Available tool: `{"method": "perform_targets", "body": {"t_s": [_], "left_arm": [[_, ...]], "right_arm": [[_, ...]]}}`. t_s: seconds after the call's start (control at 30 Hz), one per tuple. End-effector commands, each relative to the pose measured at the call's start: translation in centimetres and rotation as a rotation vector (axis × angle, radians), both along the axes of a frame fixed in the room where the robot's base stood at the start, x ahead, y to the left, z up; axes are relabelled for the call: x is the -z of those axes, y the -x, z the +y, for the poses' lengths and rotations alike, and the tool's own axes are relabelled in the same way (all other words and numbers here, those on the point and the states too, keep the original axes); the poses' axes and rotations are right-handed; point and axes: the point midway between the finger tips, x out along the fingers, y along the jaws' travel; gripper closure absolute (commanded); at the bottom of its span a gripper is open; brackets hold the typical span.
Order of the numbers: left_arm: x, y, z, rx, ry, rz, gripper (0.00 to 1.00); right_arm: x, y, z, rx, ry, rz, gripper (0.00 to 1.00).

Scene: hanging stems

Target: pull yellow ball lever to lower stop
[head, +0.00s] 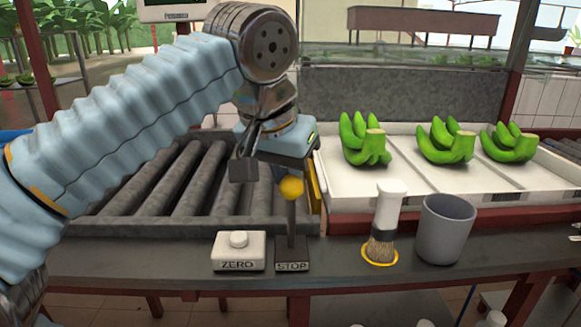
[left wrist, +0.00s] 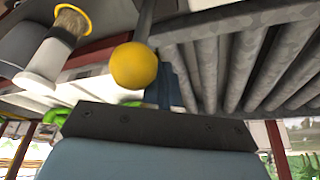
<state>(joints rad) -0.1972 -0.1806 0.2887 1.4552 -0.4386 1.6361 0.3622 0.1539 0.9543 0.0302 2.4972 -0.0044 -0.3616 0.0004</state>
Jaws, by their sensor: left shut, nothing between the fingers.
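The yellow ball (head: 291,188) tops a thin grey lever (head: 291,222) that stands close to upright from a dark base marked STOP (head: 292,266). My left gripper (head: 243,170) is shut and empty. In the head view it is just left of the ball and slightly above it. In the left wrist view the ball (left wrist: 134,65) is clear of the dark gripper edge (left wrist: 160,126), and the lever's rod runs up out of the picture. I cannot tell how wide the gap is. My right gripper is not in view.
A white ZERO button box (head: 238,252) stands left of the base. A brush (head: 388,215) in a yellow ring and a grey cup (head: 445,228) stand to the right. Behind are a roller conveyor (head: 165,190) and a white tray (head: 340,183) with green bananas (head: 364,142).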

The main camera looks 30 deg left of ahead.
Motion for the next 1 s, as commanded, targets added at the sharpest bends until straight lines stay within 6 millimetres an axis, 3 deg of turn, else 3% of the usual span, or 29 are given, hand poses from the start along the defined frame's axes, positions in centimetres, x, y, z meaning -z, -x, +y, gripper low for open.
{"method": "perform_targets", "body": {"t_s": [0.6,1.0], "left_arm": [[0.0,3.6,-2.2,0.0,0.0,0.001,1.0],[-0.2,2.5,-1.5,-0.001,0.0,0.001,1.0]], "right_arm": [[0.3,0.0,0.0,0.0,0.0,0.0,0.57],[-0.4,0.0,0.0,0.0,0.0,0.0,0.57]]}}
